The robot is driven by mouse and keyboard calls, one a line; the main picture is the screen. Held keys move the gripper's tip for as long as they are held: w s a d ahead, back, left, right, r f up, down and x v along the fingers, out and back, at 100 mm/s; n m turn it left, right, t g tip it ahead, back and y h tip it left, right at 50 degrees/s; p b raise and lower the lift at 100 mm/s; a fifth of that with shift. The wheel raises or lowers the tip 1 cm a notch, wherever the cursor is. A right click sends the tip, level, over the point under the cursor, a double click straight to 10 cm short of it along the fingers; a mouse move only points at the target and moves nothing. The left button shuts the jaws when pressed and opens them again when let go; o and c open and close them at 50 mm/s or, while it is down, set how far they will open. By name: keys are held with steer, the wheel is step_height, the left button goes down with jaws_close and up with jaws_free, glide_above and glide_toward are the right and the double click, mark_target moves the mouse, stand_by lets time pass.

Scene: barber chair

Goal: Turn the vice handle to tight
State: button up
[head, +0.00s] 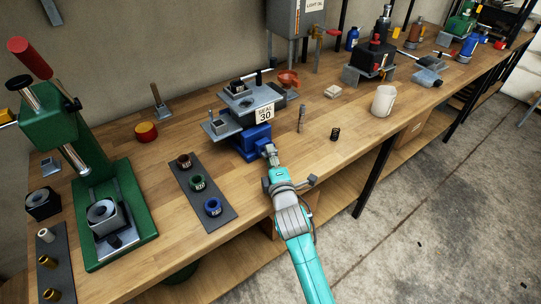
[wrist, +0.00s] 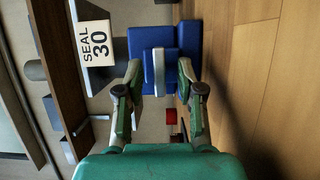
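The vice is a blue block (head: 250,138) with grey plates on top, standing near the front edge of the bench in the head view. Its blue body (wrist: 137,42) also shows in the wrist view. A pale grey bar (wrist: 158,72), which looks like the vice handle, stands out in front of the blue body. My gripper (head: 269,151) is at the front of the vice. In the wrist view my gripper (wrist: 159,75) has one finger on each side of the bar, with gaps visible. It is open. In the head view, my gripper hides the handle.
A white "SEAL 30" tag (head: 265,114) is on the vice's front. A dark mat (head: 219,221) with several ringed parts lies to the left. A green press (head: 132,207) stands further left. A black spring (head: 335,134) and a white cup (head: 384,100) are to the right.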

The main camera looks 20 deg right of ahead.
steer(key=shift+w, duration=0.3)
jaws_close()
